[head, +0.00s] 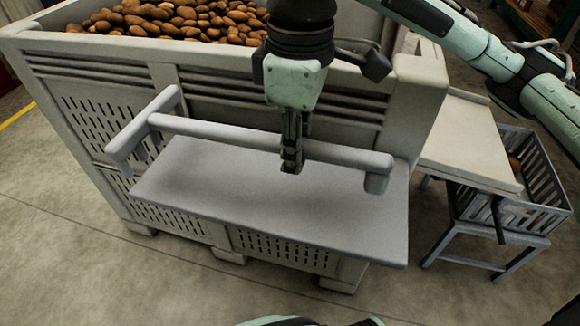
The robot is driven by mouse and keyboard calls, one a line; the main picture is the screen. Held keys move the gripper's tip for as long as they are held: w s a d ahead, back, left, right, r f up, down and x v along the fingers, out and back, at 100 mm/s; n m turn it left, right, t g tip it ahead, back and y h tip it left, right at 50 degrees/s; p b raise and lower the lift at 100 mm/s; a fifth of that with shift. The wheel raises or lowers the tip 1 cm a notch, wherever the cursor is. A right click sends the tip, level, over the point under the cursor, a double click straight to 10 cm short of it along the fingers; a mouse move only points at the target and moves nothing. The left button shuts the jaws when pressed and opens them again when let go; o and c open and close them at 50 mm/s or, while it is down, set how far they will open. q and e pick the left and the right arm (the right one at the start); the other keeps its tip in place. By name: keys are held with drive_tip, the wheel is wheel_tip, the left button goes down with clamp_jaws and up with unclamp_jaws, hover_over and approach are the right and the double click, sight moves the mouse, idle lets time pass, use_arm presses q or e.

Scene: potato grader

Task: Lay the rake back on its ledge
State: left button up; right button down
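The rake is a pale grey T-shaped tool. Its long handle (215,132) runs left to right above a flat grey ledge (240,213) on the front of the large potato crate. The rake's crossbar head (128,138) is at the left, beyond the ledge's left edge. The handle's right end is over the right part of the ledge, with a short block below it. My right gripper (291,165) points down and is shut on the handle right of its middle, hiding a short piece. Whether the handle touches the ledge is unclear. My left gripper is not in view.
The large slatted crate (225,97) is full of potatoes (175,20). To the right are a pale sloping board (465,140) and a grey slatted bin (535,165) on a stand. The concrete floor in front is clear.

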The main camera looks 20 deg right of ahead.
drive_tip(key=w, duration=0.1)
drive_tip(key=w+f, duration=0.2)
drive_tip(key=shift+w+d+f, duration=0.25)
drive_tip(key=shift+w+d, duration=0.15)
wheel_tip(320, 180, down, 3)
drive_tip(key=shift+f+b, duration=0.15)
drive_tip(key=shift+b, duration=0.35)
drive_tip(key=shift+f, duration=0.2)
drive_tip(key=c, duration=1.4)
unclamp_jaws()
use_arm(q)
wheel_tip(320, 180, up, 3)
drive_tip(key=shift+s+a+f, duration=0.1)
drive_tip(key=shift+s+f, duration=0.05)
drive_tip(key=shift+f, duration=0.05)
use_arm(e)
drive_tip(key=shift+o, duration=0.2)
wheel_tip(320, 180, up, 3)
drive_tip(key=shift+f+p, duration=0.2)
drive_tip(key=shift+p, duration=0.1)
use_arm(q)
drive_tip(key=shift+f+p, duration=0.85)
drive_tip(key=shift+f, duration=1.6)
use_arm(e)
wheel_tip(320, 180, up, 9)
drive_tip(key=shift+r, duration=0.2)
